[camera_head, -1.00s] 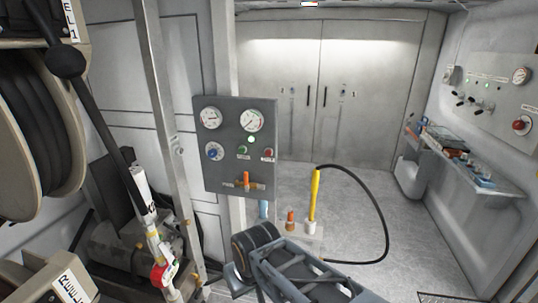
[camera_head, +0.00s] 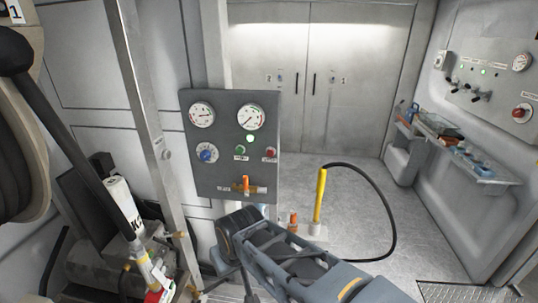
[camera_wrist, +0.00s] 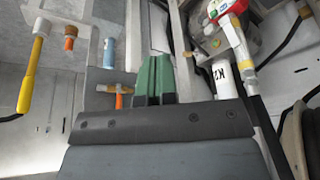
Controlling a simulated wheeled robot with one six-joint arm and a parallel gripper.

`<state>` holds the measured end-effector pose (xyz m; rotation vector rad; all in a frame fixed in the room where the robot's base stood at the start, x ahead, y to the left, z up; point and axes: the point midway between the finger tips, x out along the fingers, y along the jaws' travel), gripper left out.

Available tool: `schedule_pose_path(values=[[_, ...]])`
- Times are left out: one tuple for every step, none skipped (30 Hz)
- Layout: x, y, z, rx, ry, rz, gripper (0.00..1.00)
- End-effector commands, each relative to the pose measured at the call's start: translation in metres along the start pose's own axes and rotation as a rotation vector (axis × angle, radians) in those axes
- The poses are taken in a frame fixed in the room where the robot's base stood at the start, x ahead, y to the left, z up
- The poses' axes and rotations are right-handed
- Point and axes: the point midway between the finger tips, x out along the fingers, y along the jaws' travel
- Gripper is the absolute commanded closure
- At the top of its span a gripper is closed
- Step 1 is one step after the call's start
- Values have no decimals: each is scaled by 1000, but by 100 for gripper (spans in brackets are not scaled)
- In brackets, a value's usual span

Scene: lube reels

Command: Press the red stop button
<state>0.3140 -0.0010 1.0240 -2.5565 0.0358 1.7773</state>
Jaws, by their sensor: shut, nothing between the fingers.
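The red button (camera_head: 270,153) is on the lower right of the grey gauge panel (camera_head: 215,172), beside a green button (camera_head: 240,150). Its label is too small to read. A second red knob (camera_head: 522,110) is on the right wall panel. My gripper (camera_wrist: 153,65) shows in the wrist view as two green fingers, shut together and empty. The red button is not visible in the wrist view; the orange-handled valve (camera_wrist: 118,99) is near the fingers, to their left. In the head view my arm is below the gauge panel and its fingertips are hidden.
A yellow-handled nozzle (camera_head: 320,195) with a black hose (camera_head: 393,215) stands right of the panel. A metal post (camera_head: 150,110) and a white cylinder (camera_head: 122,205) are on the left. A shelf with tools (camera_head: 470,160) lines the right wall. Floor before the doors is mostly clear.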

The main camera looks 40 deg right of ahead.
Motion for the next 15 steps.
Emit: schedule_pose_path(values=[[6, 5, -9, 39, 35, 8, 100], [10, 8, -17, 75, 67, 14, 100], [16, 14, -30, 131, 120, 22, 100], [21, 20, -41, 180, 167, 27, 100], [26, 27, -54, 235, 221, 31, 100], [32, 37, -72, 314, 300, 31, 100], [36, 45, -86, 376, 366, 28, 100], [40, 54, -101, 439, 436, 20, 100], [45, 67, -119, 522, 532, 2, 100], [47, 77, -133, 582, 606, -17, 100], [49, 87, -146, 641, 680, -41, 100], [50, 100, -162, 711, 775, -83, 100], [51, 109, -173, 757, 843, -120, 100], [51, 118, -182, 801, 909, -160, 100], [51, 130, -193, 857, 995, -221, 100]])
